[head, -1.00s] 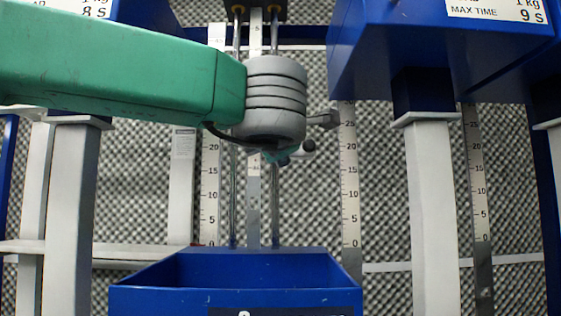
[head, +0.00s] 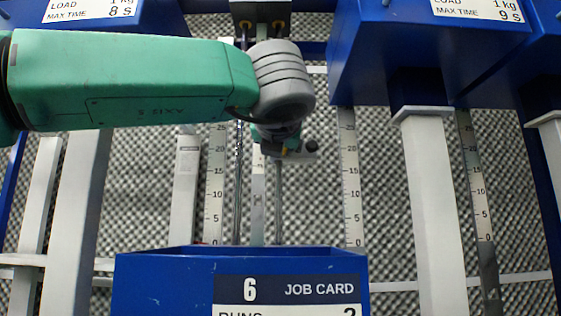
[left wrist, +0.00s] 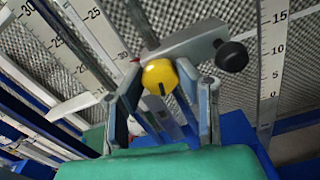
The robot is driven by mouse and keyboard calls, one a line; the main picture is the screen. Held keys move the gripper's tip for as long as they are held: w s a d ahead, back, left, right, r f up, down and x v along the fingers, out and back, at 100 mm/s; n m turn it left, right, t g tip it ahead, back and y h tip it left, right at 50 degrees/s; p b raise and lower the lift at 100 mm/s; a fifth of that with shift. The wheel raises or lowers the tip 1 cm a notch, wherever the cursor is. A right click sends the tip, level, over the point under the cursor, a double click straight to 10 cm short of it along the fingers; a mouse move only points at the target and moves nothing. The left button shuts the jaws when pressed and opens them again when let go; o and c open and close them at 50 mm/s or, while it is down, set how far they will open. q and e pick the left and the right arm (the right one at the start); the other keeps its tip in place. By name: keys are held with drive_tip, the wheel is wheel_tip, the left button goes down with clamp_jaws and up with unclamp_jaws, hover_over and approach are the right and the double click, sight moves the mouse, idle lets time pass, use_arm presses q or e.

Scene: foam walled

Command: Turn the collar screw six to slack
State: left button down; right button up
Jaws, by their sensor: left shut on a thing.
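The collar screw has a round yellow head (left wrist: 160,77) with a dark line across its face. In the left wrist view it sits between the two fingers of my left gripper (left wrist: 162,82), which is shut on it. Behind it is a grey metal collar arm (left wrist: 187,44) with a black knob (left wrist: 232,56) at its right. In the head view my left gripper (head: 283,143) is at the rods of station 6, mostly hidden by my own wrist. My right gripper is in neither view.
A blue bin (head: 145,285) with a job card (head: 287,290) marked 6 stands below. Scales (head: 351,190) flank the rods. Blue housings (head: 375,60) on white posts (head: 435,210) stand to both sides. Grey foam (head: 400,200) lines the wall behind.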

use_arm(q)
drive_tip(key=shift+s+r+n+b, duration=0.15)
drive_tip(key=shift+n+b, duration=0.5)
drive_tip(key=shift+n, duration=0.55)
drive_tip(key=shift+d, duration=0.1)
drive_tip(key=c, duration=1.2)
unclamp_jaws()
drive_tip(key=shift+s, duration=6.2)
